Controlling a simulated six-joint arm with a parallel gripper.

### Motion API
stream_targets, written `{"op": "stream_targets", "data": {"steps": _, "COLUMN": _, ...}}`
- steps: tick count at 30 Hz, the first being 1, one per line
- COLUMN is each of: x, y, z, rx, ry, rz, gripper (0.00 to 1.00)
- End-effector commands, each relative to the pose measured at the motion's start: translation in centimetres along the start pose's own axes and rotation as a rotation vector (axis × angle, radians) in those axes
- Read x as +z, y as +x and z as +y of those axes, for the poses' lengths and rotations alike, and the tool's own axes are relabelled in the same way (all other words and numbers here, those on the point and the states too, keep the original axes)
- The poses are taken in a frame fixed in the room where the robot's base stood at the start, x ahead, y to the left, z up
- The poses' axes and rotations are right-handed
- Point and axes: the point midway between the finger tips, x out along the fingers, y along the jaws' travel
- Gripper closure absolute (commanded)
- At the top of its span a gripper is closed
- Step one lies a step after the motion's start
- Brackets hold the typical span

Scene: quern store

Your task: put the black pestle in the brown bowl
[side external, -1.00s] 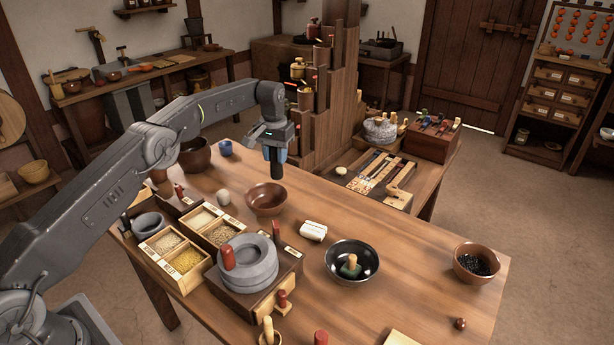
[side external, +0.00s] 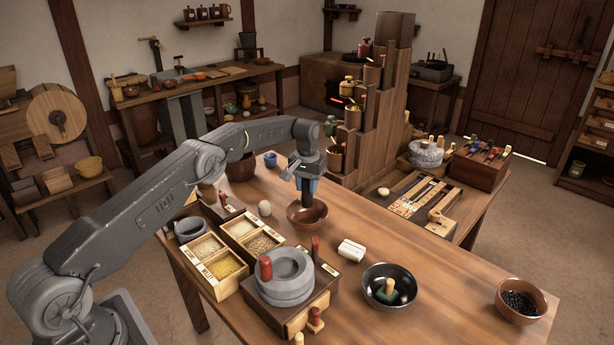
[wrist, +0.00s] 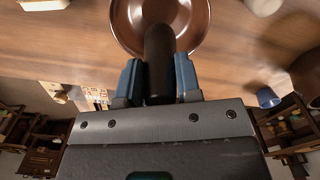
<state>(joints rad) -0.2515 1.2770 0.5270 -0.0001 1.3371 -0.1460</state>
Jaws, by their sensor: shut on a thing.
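My gripper (side external: 307,184) is shut on the black pestle (side external: 307,200), which hangs upright below the fingers. In the wrist view the pestle (wrist: 160,62) sits between the two blue fingers (wrist: 159,80). The brown bowl (side external: 317,220) is on the table directly under my gripper. The pestle's lower end is over or just within the bowl's opening; I cannot tell whether it touches the bowl. In the wrist view the bowl (wrist: 128,22) surrounds the pestle's far end and looks otherwise empty.
A white egg-like thing (side external: 265,208) stands left of the bowl. Grain boxes (side external: 221,268) and a grey stone quern (side external: 285,285) lie in front. A white block (side external: 351,250), a black bowl (side external: 372,292) and a brown bowl of black beads (side external: 507,302) stand to the right.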

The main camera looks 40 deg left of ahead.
Motion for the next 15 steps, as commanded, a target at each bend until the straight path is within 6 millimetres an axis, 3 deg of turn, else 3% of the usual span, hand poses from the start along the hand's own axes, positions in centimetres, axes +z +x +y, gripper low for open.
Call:
{"op": "stream_targets", "data": {"steps": 7, "x": 0.0, "y": 2.6, "z": 0.0, "rx": 0.000, "ry": 0.000, "rz": -0.002, "gripper": 0.92}}
{"op": "stream_targets", "data": {"steps": 15, "x": 0.0, "y": 3.8, "z": 0.0, "rx": 0.000, "ry": 0.000, "rz": 0.000, "gripper": 0.92}}
